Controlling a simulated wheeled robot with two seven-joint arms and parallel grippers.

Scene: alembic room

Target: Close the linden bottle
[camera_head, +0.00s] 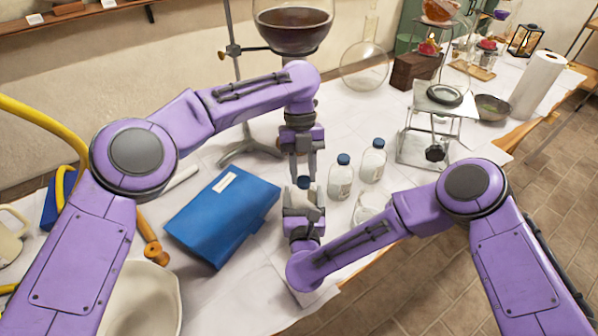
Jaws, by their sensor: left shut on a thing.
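My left gripper (303,176) points straight down and is shut on a small blue cap (304,183). The cap is at the top of what looks like a small pale bottle (303,198), mostly hidden by the grippers. My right gripper (303,208) reaches in from below, with its fingers around that bottle; whether they press on it cannot be told. Two clear bottles with blue caps stand upright to the right, a nearer one (340,181) and a farther one (372,164). Their labels are too small to read, so I cannot tell which is linden.
A blue folder (222,215) lies to the left of the grippers. A glass vessel (366,208) sits close to the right arm. A metal stand (430,147) and a large flask of dark liquid (293,25) stand behind. A pale bowl (142,300) is front left.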

